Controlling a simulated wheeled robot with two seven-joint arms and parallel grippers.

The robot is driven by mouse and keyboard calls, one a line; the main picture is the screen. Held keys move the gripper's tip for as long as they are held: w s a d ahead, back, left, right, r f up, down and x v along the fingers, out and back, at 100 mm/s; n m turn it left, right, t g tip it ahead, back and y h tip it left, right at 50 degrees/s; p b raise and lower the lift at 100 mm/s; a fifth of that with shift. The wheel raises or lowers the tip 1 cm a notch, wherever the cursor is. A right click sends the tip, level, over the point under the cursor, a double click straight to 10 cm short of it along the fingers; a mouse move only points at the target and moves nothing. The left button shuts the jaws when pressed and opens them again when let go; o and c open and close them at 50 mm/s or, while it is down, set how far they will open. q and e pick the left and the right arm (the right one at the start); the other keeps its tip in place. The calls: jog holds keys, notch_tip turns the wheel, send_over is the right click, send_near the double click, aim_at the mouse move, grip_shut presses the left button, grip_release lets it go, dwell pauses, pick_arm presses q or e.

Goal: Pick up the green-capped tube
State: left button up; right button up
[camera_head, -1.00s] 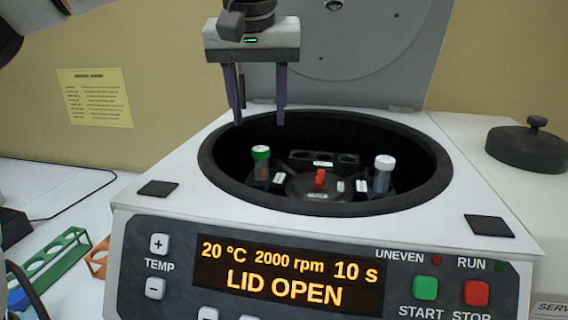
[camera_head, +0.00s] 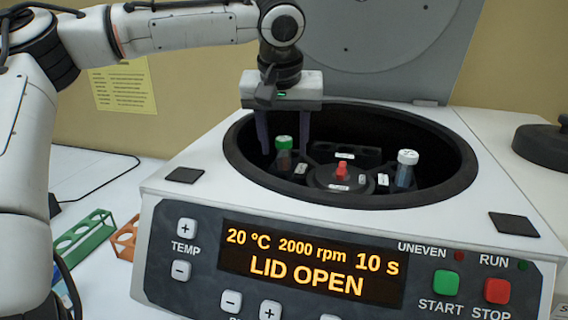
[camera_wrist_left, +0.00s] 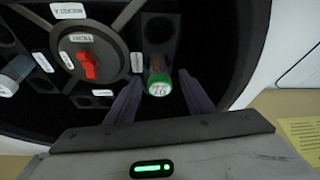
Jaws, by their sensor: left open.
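The green-capped tube (camera_head: 284,150) stands in the left bucket of the rotor inside the open centrifuge (camera_head: 340,260). My left gripper (camera_head: 284,148) is open, pointing down into the bowl, with its fingers on either side of the green cap and a little behind it. In the left wrist view the green cap (camera_wrist_left: 158,83) shows between the two finger tips (camera_wrist_left: 158,92), apart from both. The lower part of the tube is hidden in the bucket. My right gripper is not in view.
A white-capped tube (camera_head: 406,168) stands in the right bucket. The red rotor knob (camera_head: 341,168) is between them. The bowl rim (camera_head: 235,165) surrounds the gripper. The raised lid (camera_head: 400,50) is behind. Green (camera_head: 85,235) and orange (camera_head: 124,238) racks lie at left.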

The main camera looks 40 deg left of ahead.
pick_arm(q)
grip_shut()
notch_tip(320, 180, up, 18)
dwell(0.8)
